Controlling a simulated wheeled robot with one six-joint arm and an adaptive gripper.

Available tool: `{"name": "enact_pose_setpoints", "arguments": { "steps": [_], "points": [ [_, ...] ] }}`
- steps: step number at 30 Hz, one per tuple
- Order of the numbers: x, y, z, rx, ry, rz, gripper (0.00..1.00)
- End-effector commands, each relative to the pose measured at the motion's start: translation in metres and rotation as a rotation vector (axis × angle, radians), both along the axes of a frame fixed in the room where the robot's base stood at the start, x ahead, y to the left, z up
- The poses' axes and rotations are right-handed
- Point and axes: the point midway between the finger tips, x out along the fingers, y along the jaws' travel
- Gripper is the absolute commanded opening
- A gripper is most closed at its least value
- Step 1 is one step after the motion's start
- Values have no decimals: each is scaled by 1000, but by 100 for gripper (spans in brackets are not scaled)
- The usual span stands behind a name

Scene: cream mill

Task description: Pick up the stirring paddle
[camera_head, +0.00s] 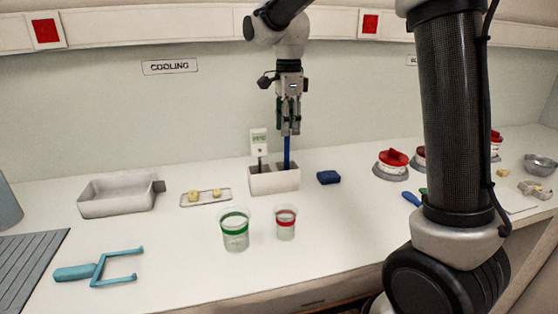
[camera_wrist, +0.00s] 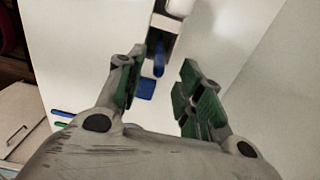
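The stirring paddle, which I take to be the upright blue-handled tool (camera_head: 287,152), stands in the right part of a white two-slot holder (camera_head: 262,183). Its lower end is hidden inside the holder. My gripper (camera_head: 290,131) points down right above the blue handle, with its fingertips at about the handle's top. In the wrist view my gripper (camera_wrist: 161,80) shows two green-padded fingers spread apart. The blue handle (camera_wrist: 158,62) shows in the gap between them, with no visible contact. The holder (camera_wrist: 163,22) lies beyond it.
A thermometer (camera_head: 258,144) stands in the holder's left slot, close to the handle. Green-banded (camera_head: 235,238) and red-banded (camera_head: 286,229) cups stand in front. A tray (camera_head: 117,203) is at left.

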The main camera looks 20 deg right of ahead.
Motion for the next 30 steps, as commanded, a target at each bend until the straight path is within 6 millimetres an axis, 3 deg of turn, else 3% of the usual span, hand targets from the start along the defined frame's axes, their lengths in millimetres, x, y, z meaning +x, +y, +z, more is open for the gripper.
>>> {"name": "enact_pose_setpoints", "arguments": {
  "steps": [17,26,30],
  "points": [
    [-2,-2,-72,-1,3,1,37],
    [-2,-1,-78,0,0,1,37],
    [-2,-1,-78,0,0,1,11]
  ]
}}
